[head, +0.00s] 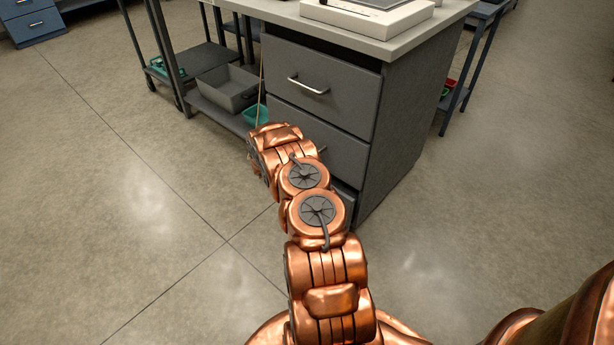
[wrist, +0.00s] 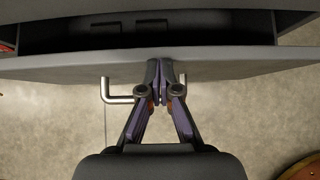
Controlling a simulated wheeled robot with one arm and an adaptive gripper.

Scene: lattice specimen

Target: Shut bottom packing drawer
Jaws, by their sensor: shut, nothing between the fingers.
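The grey drawer cabinet (head: 405,135) stands at the upper middle of the head view. A sliver of its bottom drawer (head: 345,197) shows there beside my arm, which hides the rest. In the wrist view, a drawer stands open; its grey front panel (wrist: 70,66) runs across the picture, with the dark interior behind it. A silver bar handle (wrist: 118,99) sticks out from this front. My gripper (wrist: 160,64) is shut and empty, with its fingertips at the middle of the front, between the handle's ends. Contact cannot be told. My arm hides the gripper in the head view.
The top drawer (head: 318,90) has a silver handle, and the middle drawer (head: 330,142) sits below it. A white tray (head: 370,18) lies on the worktop (head: 400,43). A grey bin (head: 227,88) stands on a low shelf to the left. The floor around is clear.

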